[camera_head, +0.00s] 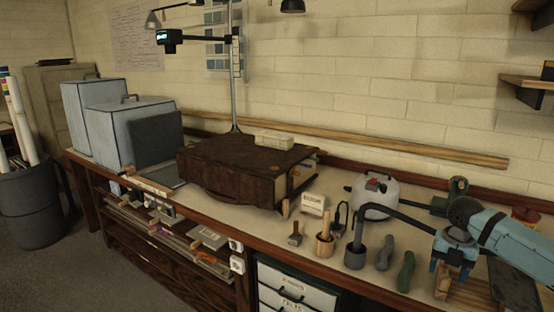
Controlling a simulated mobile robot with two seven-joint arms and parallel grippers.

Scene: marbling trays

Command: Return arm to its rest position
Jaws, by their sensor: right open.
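My right arm (515,240) comes in from the right edge, pale blue with a dark round joint. My right gripper (451,270) points down over the right end of the workbench, with its blue fingers apart. It seems empty. A slatted wooden rack (468,299) shows below and beside it; I cannot tell whether they touch. My left gripper is not in view.
On the bench (262,222), dark green-grey handled tools (405,271), a cup with a bent tube (355,256) and a white canister (375,195) stand left of the gripper. A large brown case (232,170) stands mid-bench. A shelf (528,82) juts out above right.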

